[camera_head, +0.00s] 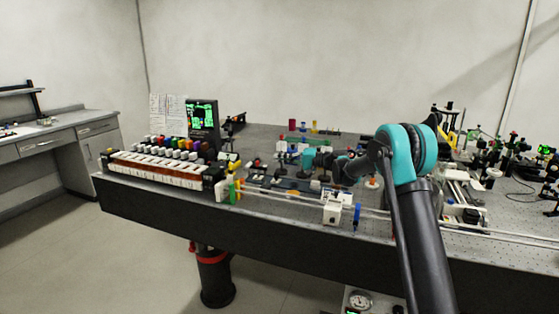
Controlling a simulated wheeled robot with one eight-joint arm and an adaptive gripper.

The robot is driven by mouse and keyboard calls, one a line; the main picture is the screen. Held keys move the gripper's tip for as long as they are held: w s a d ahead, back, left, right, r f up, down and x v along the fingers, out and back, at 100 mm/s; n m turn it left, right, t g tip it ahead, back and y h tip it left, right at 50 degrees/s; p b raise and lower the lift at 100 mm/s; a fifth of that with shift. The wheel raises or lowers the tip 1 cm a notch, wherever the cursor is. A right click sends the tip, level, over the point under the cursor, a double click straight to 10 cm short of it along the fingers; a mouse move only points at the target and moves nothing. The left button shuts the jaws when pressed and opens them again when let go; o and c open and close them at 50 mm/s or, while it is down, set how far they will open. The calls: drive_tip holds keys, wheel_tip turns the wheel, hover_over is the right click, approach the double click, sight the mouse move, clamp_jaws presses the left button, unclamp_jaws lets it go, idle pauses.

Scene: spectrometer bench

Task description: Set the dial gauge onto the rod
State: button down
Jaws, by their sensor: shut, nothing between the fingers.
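A small round gauge with a pale face (359,300) shows at the bottom edge, on a light surface below the bench top. It looks like the dial gauge, and its lower part is cut off by the frame. Long pale rods (290,199) run along the front of the bench; I cannot tell which is the task's rod. My teal and dark arm reaches in from the lower right over the bench. My gripper (314,184) is small and dark among the bench parts, shut and empty, well above and left of the gauge. Its fingertips are hard to make out.
A row of coloured and white blocks (165,168) and a screen with green graphics (202,117) stand at the left. Dense optics (520,165) crowd the right.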

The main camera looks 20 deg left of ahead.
sight(251, 167)
drive_tip(key=s+a+f, duration=0.1)
drive_tip(key=s+a, duration=0.2)
drive_tip(key=a, duration=0.5)
drive_tip(key=shift+s, duration=0.4)
drive_tip(key=shift+s+a+f+n+g, duration=0.1)
drive_tip(key=shift+s+a+n+g, duration=0.1)
drive_tip(key=shift+n+g, duration=0.75)
drive_tip(key=shift+s+a+n+g+h, duration=0.15)
drive_tip(key=shift+s+n+g+h, duration=0.3)
drive_tip(key=shift+s+n+g, duration=0.6)
drive_tip(key=shift+s+a+n+g+h, duration=0.2)
drive_tip(key=shift+s+n+g+h, duration=0.4)
drive_tip(key=shift+g, duration=0.85)
drive_tip(key=shift+s+a+n+g+h, duration=0.15)
drive_tip(key=shift+s+n+g+h, duration=0.2)
drive_tip(key=shift+s+n+g, duration=0.75)
drive_tip(key=shift+f+m+g, duration=0.1)
drive_tip(key=shift+m+g, duration=0.2)
drive_tip(key=shift+g, duration=0.05)
